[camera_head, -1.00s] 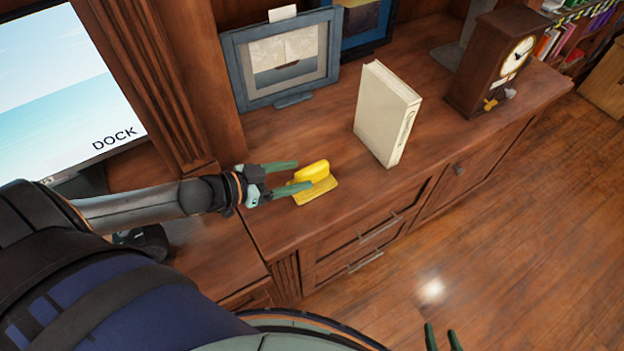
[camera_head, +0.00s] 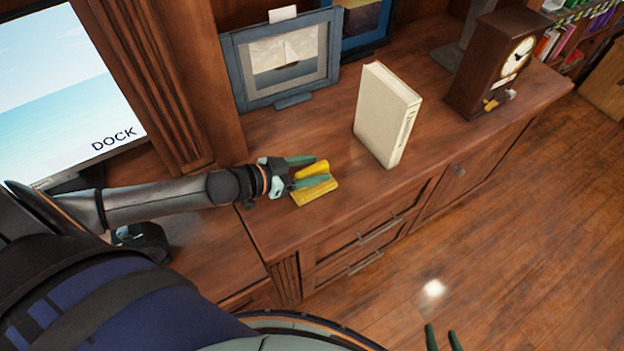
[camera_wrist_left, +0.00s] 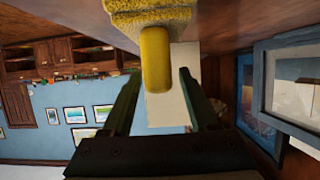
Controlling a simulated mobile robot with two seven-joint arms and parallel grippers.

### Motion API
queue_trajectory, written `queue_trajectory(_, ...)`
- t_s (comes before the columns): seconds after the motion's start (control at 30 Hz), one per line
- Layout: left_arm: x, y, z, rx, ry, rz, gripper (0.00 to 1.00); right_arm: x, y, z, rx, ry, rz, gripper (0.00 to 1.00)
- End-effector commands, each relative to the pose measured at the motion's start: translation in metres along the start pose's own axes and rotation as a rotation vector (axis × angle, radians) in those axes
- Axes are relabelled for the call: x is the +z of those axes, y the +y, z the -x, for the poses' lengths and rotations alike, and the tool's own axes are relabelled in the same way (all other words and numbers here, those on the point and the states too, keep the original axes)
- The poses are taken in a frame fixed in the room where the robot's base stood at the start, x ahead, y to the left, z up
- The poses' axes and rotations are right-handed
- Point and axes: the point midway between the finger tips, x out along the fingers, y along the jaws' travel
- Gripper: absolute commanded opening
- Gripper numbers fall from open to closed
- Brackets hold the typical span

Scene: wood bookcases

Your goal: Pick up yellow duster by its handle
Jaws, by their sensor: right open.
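The yellow duster (camera_head: 316,194) lies on the wooden cabinet top, its handle raised above a flat base. In the left wrist view its rounded yellow handle (camera_wrist_left: 156,60) points between my fingers, with the rough base at the top of the picture. My left gripper (camera_head: 308,170) is open, with its fingers on either side of the handle in the head view. In the left wrist view the left gripper (camera_wrist_left: 158,92) shows a gap on both sides of the handle. My right gripper (camera_head: 440,338) is open and empty at the bottom edge, over the floor.
A cream book (camera_head: 386,114) stands upright right of the duster. A blue-grey picture frame (camera_head: 240,60) stands behind. A wooden clock (camera_head: 480,70) is further right. A screen (camera_head: 60,90) is at the left. The cabinet top (camera_head: 265,218) is clear around the duster.

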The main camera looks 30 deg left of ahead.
Motion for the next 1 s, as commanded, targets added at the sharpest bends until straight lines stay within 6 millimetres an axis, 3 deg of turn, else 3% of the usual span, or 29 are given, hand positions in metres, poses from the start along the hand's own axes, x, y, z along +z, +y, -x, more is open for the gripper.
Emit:
queue_trajectory(0.07, 0.0000, 0.0000, 0.0002, 0.000, 0.000, 0.000, 0.49, -0.0002, 0.0000, -0.0001, 0.000, 0.000, 0.000, 0.50)
queue_trajectory(0.5, 0.0000, 0.0001, 0.0003, 0.000, 0.000, 0.000, 0.00, -0.0004, 0.0000, -0.0001, 0.000, 0.001, 0.000, 0.50)
queue_trajectory(1.0, -0.0009, 0.0001, 0.0005, 0.001, 0.001, -0.001, 0.00, -0.0006, 0.0000, 0.0000, 0.000, 0.001, 0.000, 0.50)
